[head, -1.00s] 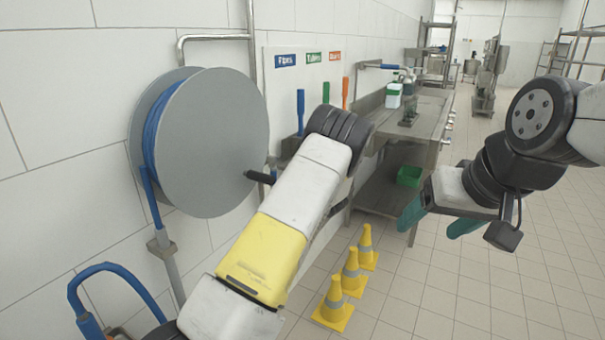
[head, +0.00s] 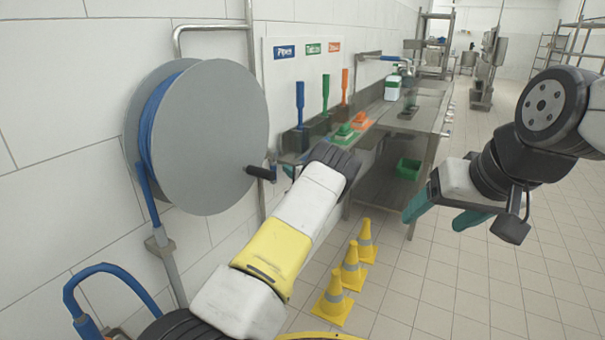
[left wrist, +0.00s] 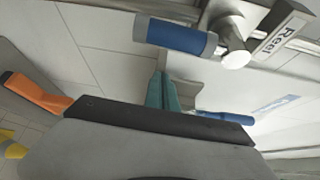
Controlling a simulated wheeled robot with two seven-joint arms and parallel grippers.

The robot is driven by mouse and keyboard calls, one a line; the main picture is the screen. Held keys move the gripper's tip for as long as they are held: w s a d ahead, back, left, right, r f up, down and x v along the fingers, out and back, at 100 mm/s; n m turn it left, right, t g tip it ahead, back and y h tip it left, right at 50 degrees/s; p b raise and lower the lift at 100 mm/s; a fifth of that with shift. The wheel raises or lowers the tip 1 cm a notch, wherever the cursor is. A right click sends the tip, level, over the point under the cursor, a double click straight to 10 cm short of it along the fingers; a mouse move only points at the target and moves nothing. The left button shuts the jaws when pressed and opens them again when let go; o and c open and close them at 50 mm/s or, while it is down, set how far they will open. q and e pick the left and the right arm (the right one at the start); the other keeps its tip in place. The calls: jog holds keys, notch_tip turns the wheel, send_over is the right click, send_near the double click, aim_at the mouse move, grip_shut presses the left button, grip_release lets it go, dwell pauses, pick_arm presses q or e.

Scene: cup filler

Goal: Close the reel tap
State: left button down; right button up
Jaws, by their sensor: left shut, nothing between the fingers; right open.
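The reel tap shows in the left wrist view, with a blue handle (left wrist: 178,36) on a grey metal fitting and a tag (left wrist: 285,32) reading "Reel". My left gripper (left wrist: 164,76) has its teal fingers together and empty, with the tips just below the blue handle in that picture. I cannot tell whether they touch it. My right gripper (head: 445,212) is open and empty over the floor, away from the tap.
Coloured brushes stand by a steel sink bench (head: 428,107) beyond my left arm. Several yellow cones (head: 333,300) stand on the floor. The floor at right is clear.

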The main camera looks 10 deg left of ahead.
pick_arm(q)
jog(key=shift+s+a+r, duration=0.1)
jog(key=shift+s+a, duration=0.35)
jog(key=shift+s, duration=0.45)
jog(key=shift+s+a+r, duration=0.1)
jog(key=shift+s+a, duration=0.35)
jog(key=shift+s, duration=0.4)
